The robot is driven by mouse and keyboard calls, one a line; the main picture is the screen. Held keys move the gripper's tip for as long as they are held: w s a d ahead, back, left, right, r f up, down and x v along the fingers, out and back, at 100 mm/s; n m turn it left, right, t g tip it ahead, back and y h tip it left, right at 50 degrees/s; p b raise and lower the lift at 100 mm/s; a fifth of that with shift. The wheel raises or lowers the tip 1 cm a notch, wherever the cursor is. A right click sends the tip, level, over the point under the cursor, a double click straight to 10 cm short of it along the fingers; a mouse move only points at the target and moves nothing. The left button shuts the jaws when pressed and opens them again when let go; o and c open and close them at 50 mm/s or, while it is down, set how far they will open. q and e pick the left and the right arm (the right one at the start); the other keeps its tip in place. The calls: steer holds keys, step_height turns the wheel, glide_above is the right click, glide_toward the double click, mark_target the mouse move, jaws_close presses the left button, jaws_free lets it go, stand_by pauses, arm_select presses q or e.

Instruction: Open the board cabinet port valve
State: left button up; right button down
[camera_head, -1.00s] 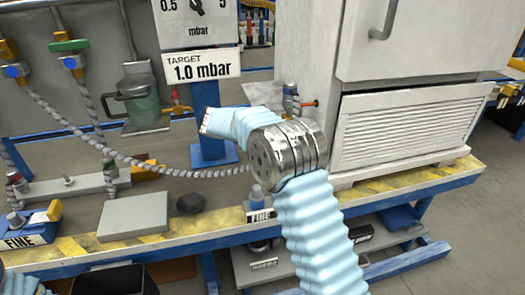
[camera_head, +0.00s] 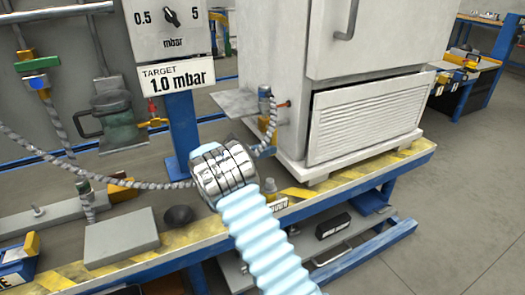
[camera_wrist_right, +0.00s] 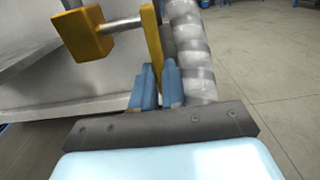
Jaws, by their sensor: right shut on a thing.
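The white board cabinet (camera_head: 290,100) stands on the bench. In the right wrist view, the two blue fingers of my right gripper (camera_wrist_right: 157,78) are closed around the lower end of a flat yellow lever (camera_wrist_right: 151,40). The lever stands upright. A metal stem (camera_wrist_right: 124,25) joins it to a yellow block (camera_wrist_right: 85,35). In the head view, my metal wrist hides the right fingers. My left gripper is out of view.
A grey wrapped hose (camera_wrist_right: 190,50) runs close beside the lever. The gauge sign (camera_head: 175,78) on a blue post (camera_head: 183,120) stands left of the cabinet. A green pump (camera_head: 112,118), a grey plate (camera_head: 120,238) and a black knob (camera_head: 178,215) are on the bench. The floor at right is clear.

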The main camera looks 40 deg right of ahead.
steer(key=shift+f, duration=0.1)
steer(key=c, duration=1.2)
jaws_free()
steer(key=shift+o, duration=0.2)
steer(key=w+a+b, duration=0.1)
steer(key=w+a, duration=0.1)
steer(key=a, duration=1.1)
steer(key=shift+w+a, duration=0.25)
steer(key=shift+w, duration=0.1)
steer(key=shift+f, duration=0.1)
